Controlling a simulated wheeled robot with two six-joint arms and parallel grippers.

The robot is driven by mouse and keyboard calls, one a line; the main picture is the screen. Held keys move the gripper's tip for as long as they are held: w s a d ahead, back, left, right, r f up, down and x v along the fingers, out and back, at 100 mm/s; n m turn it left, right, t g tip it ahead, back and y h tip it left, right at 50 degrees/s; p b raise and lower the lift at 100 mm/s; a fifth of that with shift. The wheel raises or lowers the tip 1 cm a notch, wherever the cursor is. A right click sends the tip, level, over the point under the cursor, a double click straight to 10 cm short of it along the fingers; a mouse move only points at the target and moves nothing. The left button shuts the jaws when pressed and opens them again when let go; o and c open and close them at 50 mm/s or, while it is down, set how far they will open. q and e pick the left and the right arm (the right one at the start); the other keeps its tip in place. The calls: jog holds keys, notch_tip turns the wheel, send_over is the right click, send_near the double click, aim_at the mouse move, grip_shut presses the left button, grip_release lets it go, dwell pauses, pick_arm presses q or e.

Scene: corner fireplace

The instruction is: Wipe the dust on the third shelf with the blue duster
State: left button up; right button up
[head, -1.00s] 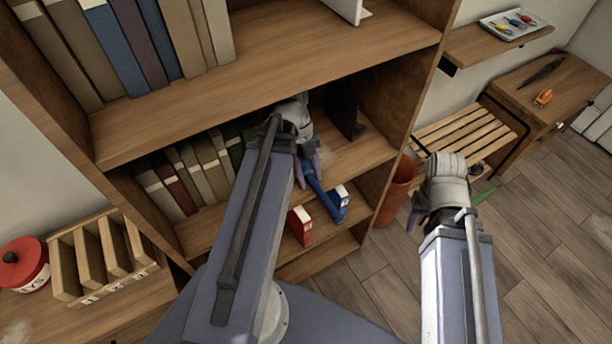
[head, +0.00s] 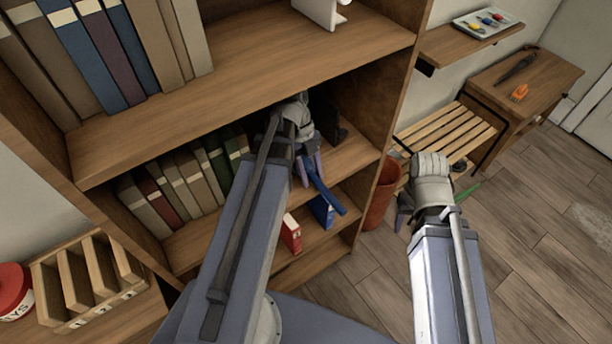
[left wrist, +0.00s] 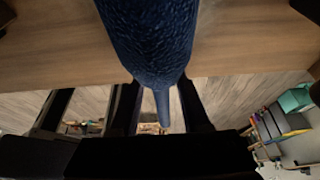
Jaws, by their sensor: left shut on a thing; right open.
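My left gripper (head: 310,168) is shut on the blue duster (head: 328,194) at the bookcase's middle opening. The duster's handle slants down and right, out past the shelf front. In the left wrist view the fuzzy dark blue duster head (left wrist: 150,35) lies over a wooden shelf surface (left wrist: 245,45), its handle running toward the jaws. I cannot tell whether the head touches the wood. The shelf (head: 352,154) holds books on its left and a dark object at the right; my arm hides part of it. I cannot make out dust there. My right gripper (head: 428,212) is open and empty, outside the bookcase.
Books (head: 180,190) stand left of my left gripper. A terracotta bin (head: 382,195) and slatted bench (head: 447,135) are right of the bookcase. A wooden sorter (head: 85,280) sits at lower left.

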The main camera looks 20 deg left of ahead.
aim_at(312, 194)
pick_arm(q)
jog(key=shift+w+d, duration=0.4)
jog(key=shift+w, duration=0.35)
jog(key=shift+w+d+f, duration=0.1)
jog(key=shift+w+d, duration=0.35)
jog(key=shift+w, duration=0.3)
jog(key=shift+w+d, duration=0.4)
jog(key=shift+w, duration=0.3)
jog(key=shift+s+d, duration=0.25)
jog(key=shift+d, duration=0.25)
jog(key=shift+s+d, duration=0.25)
jog(key=shift+d, duration=0.25)
grip_shut()
jog(key=shift+s+a+r, duration=0.1)
jog(key=shift+s+a, duration=0.4)
jog(key=shift+s, duration=0.3)
jog(key=shift+s+a+r, duration=0.1)
jog(key=shift+s+a, duration=0.4)
jog(key=shift+s, duration=0.25)
jog(key=shift+s+a+f, duration=0.1)
jog(key=shift+s+a, duration=0.35)
jog(key=shift+s, duration=0.35)
jog(key=shift+s+a+f, duration=0.1)
jog(key=shift+s+a, duration=0.3)
jog(key=shift+s, duration=0.35)
jog(key=shift+s, duration=0.1)
